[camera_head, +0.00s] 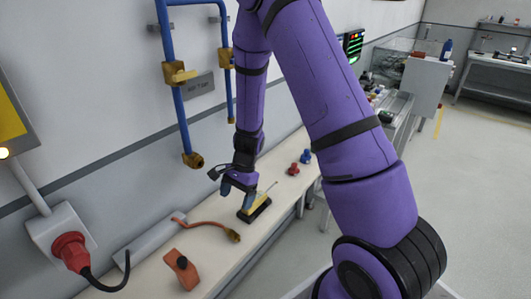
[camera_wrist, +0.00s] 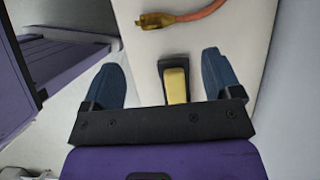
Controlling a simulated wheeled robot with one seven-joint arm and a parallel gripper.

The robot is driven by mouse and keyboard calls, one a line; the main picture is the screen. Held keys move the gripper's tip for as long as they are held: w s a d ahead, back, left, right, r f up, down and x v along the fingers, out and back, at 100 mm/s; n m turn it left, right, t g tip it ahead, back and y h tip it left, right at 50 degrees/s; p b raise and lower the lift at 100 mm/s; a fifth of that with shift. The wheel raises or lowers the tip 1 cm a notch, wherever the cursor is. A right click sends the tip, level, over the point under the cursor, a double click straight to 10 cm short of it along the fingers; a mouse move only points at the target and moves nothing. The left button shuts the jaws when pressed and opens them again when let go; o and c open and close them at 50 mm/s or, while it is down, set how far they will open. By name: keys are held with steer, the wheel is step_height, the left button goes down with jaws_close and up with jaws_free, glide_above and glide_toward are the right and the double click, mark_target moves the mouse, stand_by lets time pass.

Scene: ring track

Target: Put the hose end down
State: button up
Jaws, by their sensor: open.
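The orange hose (camera_head: 205,224) lies on the pale bench (camera_head: 215,258), with its brass end (camera_head: 233,236) resting on the bench top. The brass end also shows near the top of the wrist view (camera_wrist: 160,20), beyond my fingertips and apart from them. My gripper (camera_head: 238,188) is open and points down at the bench, with nothing held. In the wrist view, a yellow and black object (camera_wrist: 175,86) shows between the two blue fingers of my gripper (camera_wrist: 163,82). In the head view that object (camera_head: 255,208) sits on the bench beside the fingers; I cannot tell if they touch.
Small red (camera_head: 293,169) and blue (camera_head: 306,156) items sit farther along. Blue pipes (camera_head: 180,110) with brass fittings hang on the wall, with a red plug (camera_head: 70,250) at left. Open floor lies right.

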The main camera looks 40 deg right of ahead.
steer(key=s+r+n+t, duration=0.1)
steer(key=s+r+n, duration=0.25)
steer(key=r, duration=0.75)
steer(key=s+r+n+t, duration=0.2)
steer(key=r+n, duration=0.2)
steer(key=r, duration=0.8)
steer(key=s+d+r+n+t+h, duration=0.2)
steer(key=s+r+n, duration=0.5)
steer(key=s+r, duration=0.6)
steer(key=s+t+h, duration=0.1)
steer(key=s+h, duration=0.1)
steer(key=s, duration=0.2)
steer(key=shift+s+r+t, duration=0.3)
steer(key=shift+r, duration=0.1)
steer(key=shift+d, duration=0.1)
